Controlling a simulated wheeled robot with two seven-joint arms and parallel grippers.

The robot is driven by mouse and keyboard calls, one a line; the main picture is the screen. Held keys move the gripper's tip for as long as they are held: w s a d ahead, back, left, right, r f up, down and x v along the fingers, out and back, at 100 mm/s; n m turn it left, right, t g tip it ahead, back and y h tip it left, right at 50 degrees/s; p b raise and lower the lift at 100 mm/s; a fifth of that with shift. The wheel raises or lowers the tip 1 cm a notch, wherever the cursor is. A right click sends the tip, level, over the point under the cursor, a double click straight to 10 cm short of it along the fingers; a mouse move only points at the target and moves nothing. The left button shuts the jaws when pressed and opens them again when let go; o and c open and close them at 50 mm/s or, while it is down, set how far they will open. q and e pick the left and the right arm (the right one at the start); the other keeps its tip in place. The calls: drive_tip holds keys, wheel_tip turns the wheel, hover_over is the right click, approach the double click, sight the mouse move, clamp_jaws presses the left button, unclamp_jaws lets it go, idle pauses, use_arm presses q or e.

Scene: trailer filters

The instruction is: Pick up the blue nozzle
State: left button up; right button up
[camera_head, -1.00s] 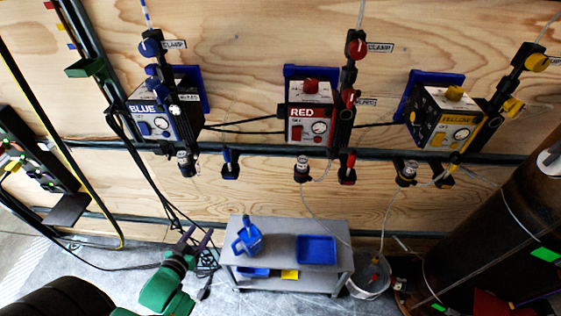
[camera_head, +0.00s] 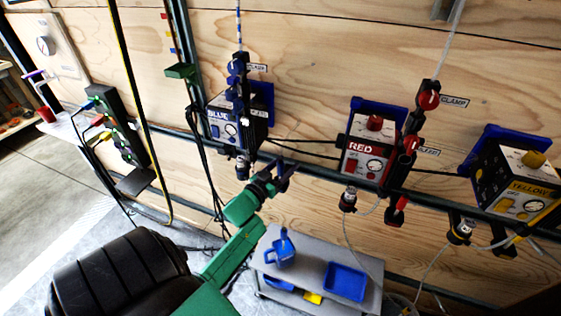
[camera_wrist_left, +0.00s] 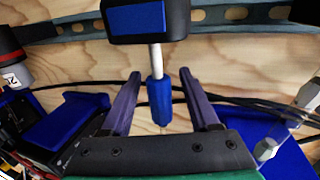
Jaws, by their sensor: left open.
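In the left wrist view the blue nozzle (camera_wrist_left: 159,100) hangs tip down on a pale metal stem below a black holder with a blue face (camera_wrist_left: 138,18). My left gripper (camera_wrist_left: 160,75) is open, with one purple finger on each side of the nozzle. Gaps show between the nozzle and both fingers. I cannot tell how deep the nozzle sits between them. In the head view my left gripper (camera_head: 285,169) is at the wall rail, between the blue and red units. It hides most of the nozzle there. My right gripper is not in view.
The blue unit (camera_head: 222,130) and red unit (camera_head: 368,160) hang on the wall either side of my gripper. Black cables cross behind it. Below stands a grey cart (camera_head: 310,262) with a blue jug (camera_head: 281,250) and a blue tray (camera_head: 345,282).

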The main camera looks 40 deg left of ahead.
use_arm(q)
drive_tip(key=shift+w+f, duration=0.15)
drive_tip(key=shift+w, duration=0.3)
drive_tip(key=shift+s, duration=0.1)
clamp_jaws()
idle(1.0)
